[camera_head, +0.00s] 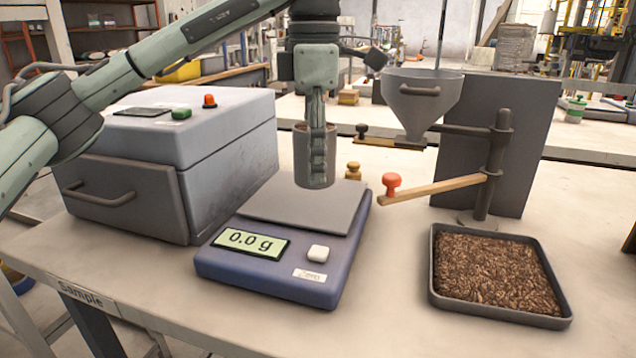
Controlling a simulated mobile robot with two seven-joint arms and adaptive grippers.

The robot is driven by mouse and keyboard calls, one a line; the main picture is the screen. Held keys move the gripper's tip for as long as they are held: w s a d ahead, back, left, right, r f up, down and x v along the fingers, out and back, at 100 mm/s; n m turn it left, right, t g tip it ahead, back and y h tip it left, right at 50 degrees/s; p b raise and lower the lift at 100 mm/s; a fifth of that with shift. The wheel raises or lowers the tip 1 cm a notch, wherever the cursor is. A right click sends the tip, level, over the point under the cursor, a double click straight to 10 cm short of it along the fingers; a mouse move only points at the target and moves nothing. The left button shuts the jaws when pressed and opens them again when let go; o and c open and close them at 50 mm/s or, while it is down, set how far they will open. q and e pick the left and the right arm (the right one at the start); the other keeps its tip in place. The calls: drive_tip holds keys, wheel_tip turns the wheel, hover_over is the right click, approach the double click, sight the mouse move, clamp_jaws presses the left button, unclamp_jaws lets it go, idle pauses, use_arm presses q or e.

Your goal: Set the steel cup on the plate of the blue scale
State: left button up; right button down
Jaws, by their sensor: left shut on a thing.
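The steel cup (300,152) is upright in my left gripper (318,165), which points down and is shut on it. The fingers hide much of the cup's front. The blue scale (270,268) stands on the bench below, with a flat grey plate (312,215) on top. The cup appears over the back part of this bare plate; the gap beneath it is hard to judge. The scale's display (249,242) reads 0.0 g. My right gripper is not in view.
A grey box machine (140,170) with a drawer stands left of the scale. A hopper (422,100) on a stand, with a red-knobbed wooden lever (435,188), is to the right. A tray of brown pellets (436,280) lies at front right. Small brass weights (353,171) stand behind the scale.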

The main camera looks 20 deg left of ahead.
use_arm(q)
drive_tip(key=shift+w+d+f, duration=0.2)
drive_tip(key=shift+w, duration=0.05)
drive_tip(key=shift+f, duration=0.4)
wheel_tip(320, 180, down, 2)
drive_tip(key=shift+f, duration=0.6)
drive_tip(key=shift+f+b, duration=0.2)
drive_tip(key=shift+b, duration=0.1)
drive_tip(key=o, duration=1.3)
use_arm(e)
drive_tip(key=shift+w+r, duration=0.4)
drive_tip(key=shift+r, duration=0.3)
